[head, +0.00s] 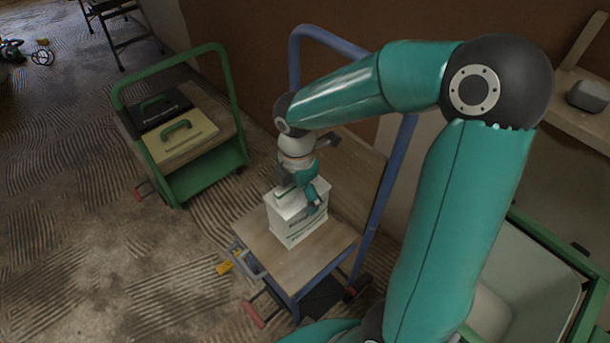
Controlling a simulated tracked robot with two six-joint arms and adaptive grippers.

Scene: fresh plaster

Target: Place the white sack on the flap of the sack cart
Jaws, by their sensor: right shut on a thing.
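The white sack (289,222), a box-like upright white thing with dark print on its front, is in the middle of the head view. My right gripper (304,196) is shut on its top from above and hides part of its top and right side. The sack is over the wooden flap (310,261) of the blue-framed sack cart (386,190). Its base appears at the board's surface; I cannot tell whether its full weight rests there. My left gripper is not in view.
A green cart (226,94) at the left holds a black case (160,107) and a cream case (178,141). A grey clamp-like part with a yellow tag (224,268) is at the flap's left edge. A green-framed bin (540,265) stands at lower right.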

